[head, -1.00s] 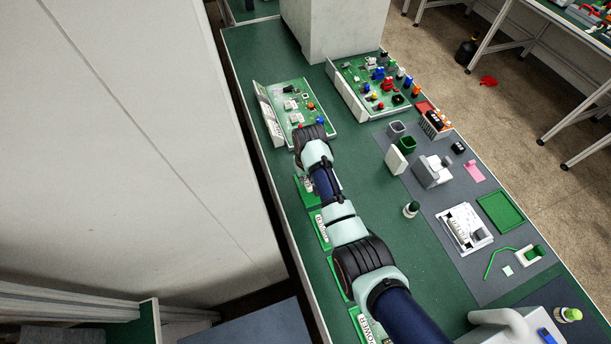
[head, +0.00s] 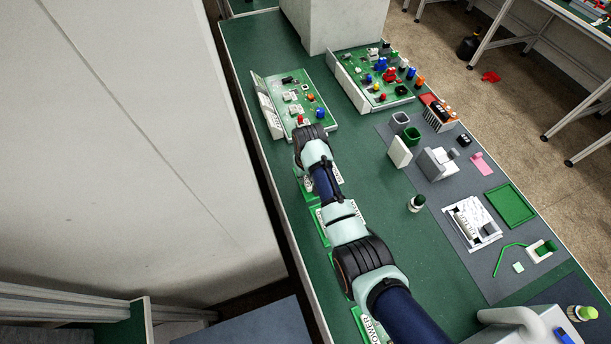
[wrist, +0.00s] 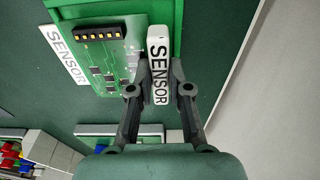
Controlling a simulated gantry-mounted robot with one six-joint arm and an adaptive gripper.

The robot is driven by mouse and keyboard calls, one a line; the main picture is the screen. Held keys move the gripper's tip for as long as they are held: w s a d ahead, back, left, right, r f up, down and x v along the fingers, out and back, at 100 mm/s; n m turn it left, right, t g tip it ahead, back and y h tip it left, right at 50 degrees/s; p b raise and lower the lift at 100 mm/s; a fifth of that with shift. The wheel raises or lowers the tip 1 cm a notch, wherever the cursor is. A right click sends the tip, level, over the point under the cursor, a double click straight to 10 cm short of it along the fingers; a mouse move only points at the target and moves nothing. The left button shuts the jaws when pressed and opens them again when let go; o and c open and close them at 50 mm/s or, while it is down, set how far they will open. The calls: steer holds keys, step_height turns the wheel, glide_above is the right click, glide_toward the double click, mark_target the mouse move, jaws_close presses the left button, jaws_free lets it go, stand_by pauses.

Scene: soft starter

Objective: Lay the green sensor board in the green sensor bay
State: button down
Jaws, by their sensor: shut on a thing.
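The green sensor board (wrist: 108,62) shows in the wrist view, with a black connector strip and small dark chips. A white block lettered SENSOR (wrist: 158,62) stands along its right side. My gripper (wrist: 160,90) is shut on this white block, one finger on each side. The green sensor bay (wrist: 165,12) shows as a green frame behind and around the board, with a white SENSOR label (wrist: 57,45) to its left. I cannot tell whether the board touches the bay floor. In the head view my arm hides the gripper and most of the board.
Other green bays with white labels, one reading POWER (head: 377,329), line the table's left edge. Two populated green panels (head: 296,104) (head: 375,80) stand beyond. A grey mat (head: 455,215) at right holds a green tray (head: 510,206) and small parts. The table middle is mostly clear.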

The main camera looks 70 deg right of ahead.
steer(key=shift+f+b, duration=0.45)
steer(key=shift+f, duration=0.4)
steer(key=c, duration=1)
jaws_free()
steer(key=shift+f, duration=0.1)
steer(key=r, duration=0.8)
steer(key=s+a+r, duration=0.1)
steer(key=r, duration=0.3)
